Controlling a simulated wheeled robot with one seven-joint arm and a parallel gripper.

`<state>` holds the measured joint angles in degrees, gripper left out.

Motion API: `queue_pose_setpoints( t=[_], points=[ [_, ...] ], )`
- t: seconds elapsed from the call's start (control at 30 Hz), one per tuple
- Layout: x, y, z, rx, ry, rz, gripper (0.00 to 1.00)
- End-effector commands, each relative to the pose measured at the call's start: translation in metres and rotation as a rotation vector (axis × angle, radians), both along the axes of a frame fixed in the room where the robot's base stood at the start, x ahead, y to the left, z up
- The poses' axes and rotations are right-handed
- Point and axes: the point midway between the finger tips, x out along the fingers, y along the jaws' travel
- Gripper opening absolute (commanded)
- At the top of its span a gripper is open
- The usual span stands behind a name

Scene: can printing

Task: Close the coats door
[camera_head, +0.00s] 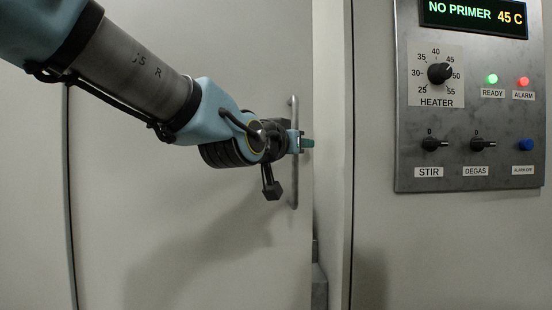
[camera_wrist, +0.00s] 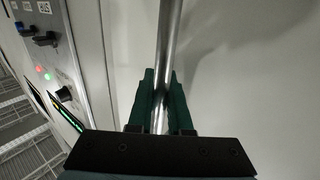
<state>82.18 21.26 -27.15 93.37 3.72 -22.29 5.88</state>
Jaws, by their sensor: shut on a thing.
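The coats door (camera_head: 180,230) is a plain light-grey panel that fills the left and middle of the head view. A slim vertical metal bar handle (camera_head: 294,187) runs near its right edge. A gap shows between that edge and the cabinet frame, so the door stands slightly open. My gripper (camera_head: 303,143) is at the upper half of the handle. In the wrist view the green fingers of my gripper (camera_wrist: 160,100) are shut around the handle bar (camera_wrist: 168,40), one on each side. The door surface (camera_wrist: 250,70) lies behind the bar.
A control panel (camera_head: 470,100) is on the cabinet to the right, with a heater knob (camera_head: 440,73), stir and degas switches, lamps and a display (camera_head: 474,16) reading NO PRIMER 45 C. Grey parts (camera_head: 319,280) show low in the gap beside the door.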

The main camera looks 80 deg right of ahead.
Motion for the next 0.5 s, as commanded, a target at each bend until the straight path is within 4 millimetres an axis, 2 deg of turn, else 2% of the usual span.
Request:
queue_pose_setpoints(
  t=[0.1, 0.5],
  points=[
    [-0.0107, -0.0013, -0.0026, 0.002, -0.001, -0.004, 0.00],
    [-0.0135, -0.0031, -0.0013, 0.004, -0.001, -0.001, 0.00]
  ],
)
